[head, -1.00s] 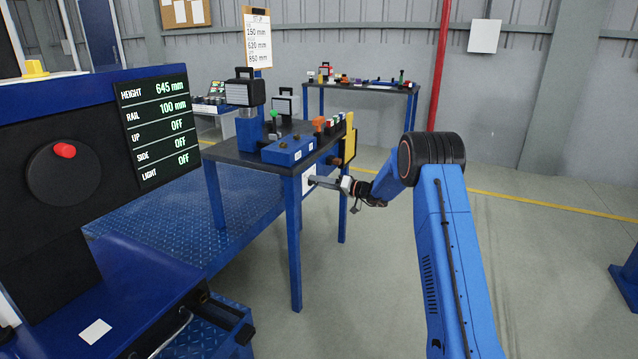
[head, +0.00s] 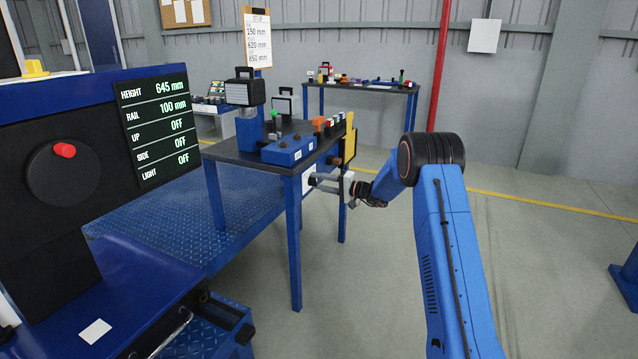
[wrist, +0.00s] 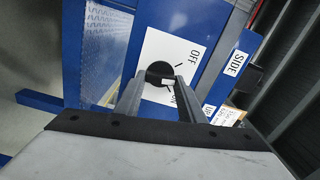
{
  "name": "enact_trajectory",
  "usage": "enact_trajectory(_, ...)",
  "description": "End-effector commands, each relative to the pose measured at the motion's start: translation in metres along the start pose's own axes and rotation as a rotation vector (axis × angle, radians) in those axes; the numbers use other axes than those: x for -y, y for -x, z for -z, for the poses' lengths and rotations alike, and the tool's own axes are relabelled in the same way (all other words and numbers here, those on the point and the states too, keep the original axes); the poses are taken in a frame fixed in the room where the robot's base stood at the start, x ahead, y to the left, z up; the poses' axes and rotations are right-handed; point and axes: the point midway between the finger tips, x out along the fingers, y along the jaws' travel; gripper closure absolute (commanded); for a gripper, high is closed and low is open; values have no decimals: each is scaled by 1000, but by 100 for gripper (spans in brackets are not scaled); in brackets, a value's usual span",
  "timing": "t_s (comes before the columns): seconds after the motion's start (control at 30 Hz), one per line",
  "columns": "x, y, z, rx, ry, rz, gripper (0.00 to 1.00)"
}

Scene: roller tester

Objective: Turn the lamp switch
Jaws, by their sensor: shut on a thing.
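The lamp switch (wrist: 160,70) is a round black knob on a white plate (wrist: 158,45) marked OFF and ON. The plate is on the end of the blue-legged table, and it also shows in the head view (head: 308,176). My gripper (wrist: 159,82) has one finger on each side of the knob and is shut on it. The right finger partly hides the ON mark. I cannot tell clearly which mark the knob points to. In the head view my gripper (head: 313,182) reaches in from the right, and the knob is too small to see.
The display (head: 158,122) at the left reads LIGHT OFF, with UP and SIDE also OFF. A lamp (head: 245,88) and a blue block (head: 288,149) stand on the table (head: 232,153). A SIDE label (wrist: 236,63) is right of the plate. The floor right of the table is clear.

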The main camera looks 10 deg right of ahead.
Motion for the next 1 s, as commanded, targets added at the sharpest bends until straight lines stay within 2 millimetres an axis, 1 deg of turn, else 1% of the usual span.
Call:
enact_trajectory(0.6, -4, 1, -1, -1, -581, -1, 86)
enact_trajectory(0.8, -5, 1, -1, -2, -744, -1, 86)
enact_trajectory(1.0, -6, 1, -2, -2, -865, -1, 86)
